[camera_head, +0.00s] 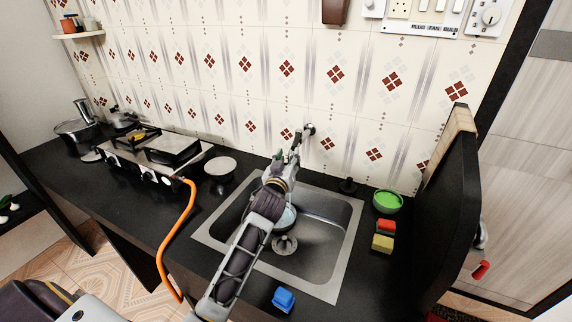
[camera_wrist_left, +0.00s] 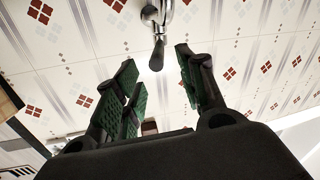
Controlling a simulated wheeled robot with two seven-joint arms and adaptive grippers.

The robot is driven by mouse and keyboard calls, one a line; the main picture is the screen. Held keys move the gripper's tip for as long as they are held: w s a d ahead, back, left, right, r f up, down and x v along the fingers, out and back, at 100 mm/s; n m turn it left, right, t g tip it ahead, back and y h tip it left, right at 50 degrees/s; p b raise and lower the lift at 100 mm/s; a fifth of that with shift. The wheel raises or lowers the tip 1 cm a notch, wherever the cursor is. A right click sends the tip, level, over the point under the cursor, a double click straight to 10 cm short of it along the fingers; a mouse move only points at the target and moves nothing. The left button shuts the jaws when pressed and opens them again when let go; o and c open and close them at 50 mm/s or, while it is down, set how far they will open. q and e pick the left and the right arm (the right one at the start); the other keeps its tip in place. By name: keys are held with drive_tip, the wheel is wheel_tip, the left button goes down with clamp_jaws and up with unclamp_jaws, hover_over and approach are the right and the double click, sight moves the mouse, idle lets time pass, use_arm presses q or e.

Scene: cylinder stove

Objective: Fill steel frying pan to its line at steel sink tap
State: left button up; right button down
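My left gripper (camera_head: 295,155) reaches over the sink (camera_head: 335,238) to the tap (camera_head: 309,129) on the tiled wall. In the left wrist view the gripper (camera_wrist_left: 156,60) is open, with green pads on both fingers. The tap (camera_wrist_left: 157,14) and its dark-ended lever (camera_wrist_left: 156,54) show between and just beyond the fingertips; I see no clear contact. A round, pale bluish vessel, perhaps the frying pan (camera_head: 287,218), is in the sink, partly hidden under my left arm. Its fill line and any water stream cannot be made out. My right gripper is not in view.
A stove (camera_head: 150,150) with an orange hose (camera_head: 177,243) stands left of the sink, near a round pale-topped vessel (camera_head: 221,166). A green bowl (camera_head: 387,201), red and yellow sponges (camera_head: 382,243) and a dark upright panel (camera_head: 448,210) are right. A blue block (camera_head: 284,299) lies in front.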

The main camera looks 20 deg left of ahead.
use_arm(q)
drive_tip(key=shift+s+d, duration=0.15)
drive_tip(key=shift+s, duration=0.55)
drive_tip(key=shift+s+d, duration=0.1)
drive_tip(key=shift+s, duration=0.6)
